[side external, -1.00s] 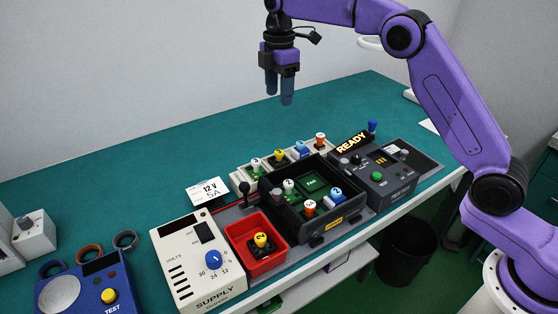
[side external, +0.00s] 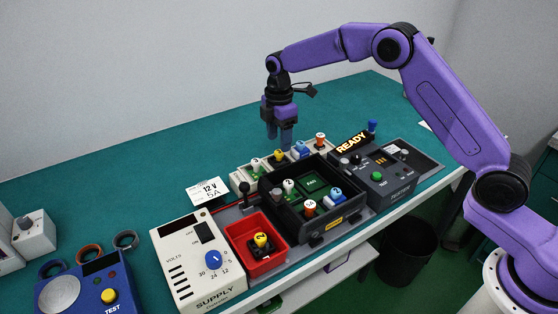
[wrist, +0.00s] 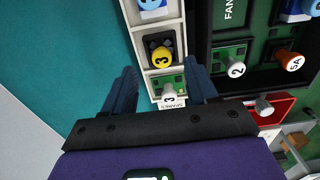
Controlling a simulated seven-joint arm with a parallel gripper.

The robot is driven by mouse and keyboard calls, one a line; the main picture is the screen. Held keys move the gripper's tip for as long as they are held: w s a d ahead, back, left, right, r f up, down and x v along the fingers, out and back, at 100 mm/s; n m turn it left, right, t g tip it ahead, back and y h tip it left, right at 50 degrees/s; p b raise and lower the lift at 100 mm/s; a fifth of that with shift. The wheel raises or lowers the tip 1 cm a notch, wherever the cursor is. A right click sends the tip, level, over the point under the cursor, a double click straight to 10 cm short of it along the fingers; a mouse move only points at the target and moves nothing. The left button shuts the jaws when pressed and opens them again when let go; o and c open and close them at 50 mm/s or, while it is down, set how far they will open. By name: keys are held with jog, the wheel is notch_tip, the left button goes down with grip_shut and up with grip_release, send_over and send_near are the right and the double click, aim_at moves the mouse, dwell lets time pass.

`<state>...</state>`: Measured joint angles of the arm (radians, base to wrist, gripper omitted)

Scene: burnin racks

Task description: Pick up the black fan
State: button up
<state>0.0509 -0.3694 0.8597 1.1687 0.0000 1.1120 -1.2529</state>
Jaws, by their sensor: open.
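A black fan module with a yellow knob marked 3 (wrist: 161,55) sits in a slot of the white spares rack (wrist: 186,52). Its yellow knob shows in the side view (side external: 279,155). A similar black module with a yellow knob (side external: 261,241) sits in the red tray (side external: 237,234). My gripper (side external: 279,141) is open and empty, pointing down above the spares rack. In the wrist view its fingers (wrist: 160,72) stand either side of the rack, with a green module with a white knob (wrist: 168,92) between them and the yellow-knobbed module just ahead.
A dark burn-in rack (side external: 296,229) with several knobbed modules stands in front of the spares rack. A lit READY sign (side external: 352,142) is on the tester at right. The supply box (side external: 198,262) is at left. The teal table behind the rack is clear.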

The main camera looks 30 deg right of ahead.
aim_at(279, 152)
jog(key=shift+s+f, duration=0.1)
jog(key=shift+f, duration=1.8)
grip_shut()
jog(key=shift+r, duration=0.1)
